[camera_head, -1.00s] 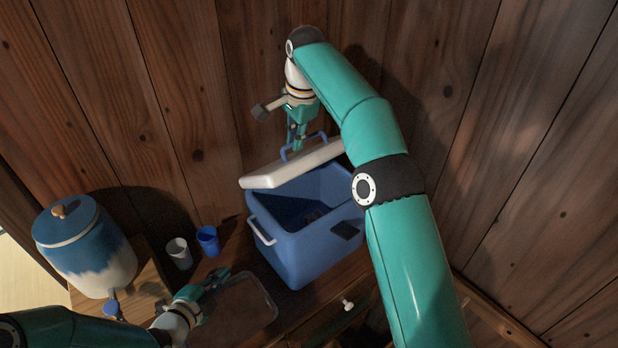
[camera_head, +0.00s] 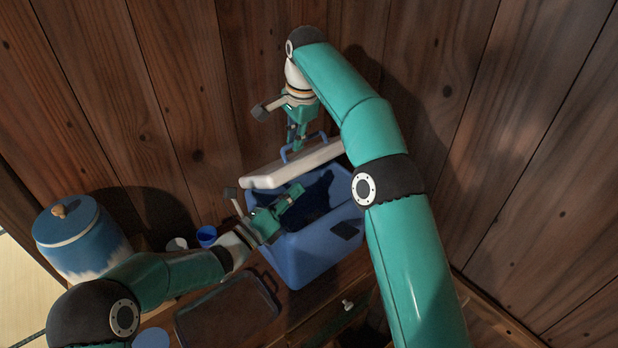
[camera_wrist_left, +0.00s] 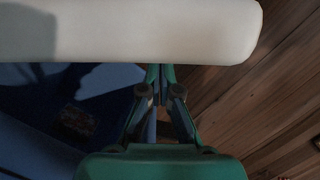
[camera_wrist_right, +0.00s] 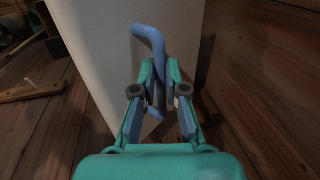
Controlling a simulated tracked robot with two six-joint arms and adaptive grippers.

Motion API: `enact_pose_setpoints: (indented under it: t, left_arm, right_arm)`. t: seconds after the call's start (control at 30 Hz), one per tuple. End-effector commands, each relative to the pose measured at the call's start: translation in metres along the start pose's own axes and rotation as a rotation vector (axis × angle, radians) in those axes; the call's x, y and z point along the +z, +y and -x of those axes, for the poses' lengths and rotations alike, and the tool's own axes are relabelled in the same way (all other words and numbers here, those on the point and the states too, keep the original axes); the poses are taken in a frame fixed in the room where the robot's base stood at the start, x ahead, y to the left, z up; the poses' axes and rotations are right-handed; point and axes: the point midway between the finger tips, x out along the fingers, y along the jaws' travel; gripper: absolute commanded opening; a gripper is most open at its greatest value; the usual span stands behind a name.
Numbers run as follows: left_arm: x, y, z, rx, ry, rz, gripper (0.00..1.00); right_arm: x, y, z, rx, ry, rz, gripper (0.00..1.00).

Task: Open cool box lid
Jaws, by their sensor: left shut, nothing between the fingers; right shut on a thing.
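The blue cool box (camera_head: 311,249) stands against the wooden wall with its opening partly uncovered and dark inside. Its white lid (camera_head: 268,181) is tilted up along the back side; it also fills the top of the left wrist view (camera_wrist_left: 150,30). My right gripper (camera_head: 296,142) is shut on the lid's blue handle (camera_wrist_right: 150,38), above the lid. My left gripper (camera_head: 297,189) is shut and empty, over the box opening just in front of the lid's lower edge. In the left wrist view its fingertips (camera_wrist_left: 161,72) are close below that edge; contact is unclear.
A blue and white jar (camera_head: 80,240) stands at the left. A white cup (camera_head: 177,244) and a blue cup (camera_head: 206,236) are left of the box. A dark tray (camera_head: 225,312) lies in front, below my left arm. Wooden walls close off the back and right.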

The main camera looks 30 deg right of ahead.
Motion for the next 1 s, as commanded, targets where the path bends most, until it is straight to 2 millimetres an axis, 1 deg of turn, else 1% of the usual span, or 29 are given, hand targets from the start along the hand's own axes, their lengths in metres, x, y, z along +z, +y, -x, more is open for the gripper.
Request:
enact_pose_setpoints:
  t: [0.03, 0.1, 0.2, 0.3, 0.5, 0.77, 0.83, 1.0]
  left_arm:
    - [-0.001, 0.0, -0.01, -0.002, 0.0, -0.002, 0.0]
    - [-0.001, 0.0, -0.022, -0.002, 0.0, -0.001, 0.0]
    - [-0.001, 0.0, -0.036, -0.001, 0.0, 0.0, 0.0]
    - [-0.001, 0.0, -0.045, 0.0, 0.0, 0.0, 0.0]
    - [-0.001, 0.001, -0.053, 0.002, 0.0, 0.003, 0.0]
    - [0.0, 0.001, -0.053, 0.002, -0.001, 0.003, 0.0]
    - [0.004, 0.001, -0.053, 0.001, -0.002, 0.001, 0.0]
    - [0.021, 0.0, -0.057, 0.001, -0.006, 0.0, 0.0]
  right_arm:
    - [0.002, 0.0, -0.004, 0.005, -0.003, 0.004, 0.0]
    - [0.002, 0.0, -0.004, 0.005, -0.003, 0.004, 0.0]
    - [0.002, 0.0, -0.004, 0.005, -0.003, 0.004, 0.0]
    - [0.002, 0.0, -0.004, 0.005, -0.003, 0.004, 0.0]
    - [0.002, 0.0, -0.004, 0.005, -0.003, 0.004, 0.0]
    - [0.002, 0.0, -0.004, 0.005, -0.003, 0.004, 0.0]
    - [0.002, 0.0, -0.004, 0.005, -0.003, 0.004, 0.0]
    - [0.002, 0.0, -0.005, 0.007, -0.004, 0.004, 0.0]
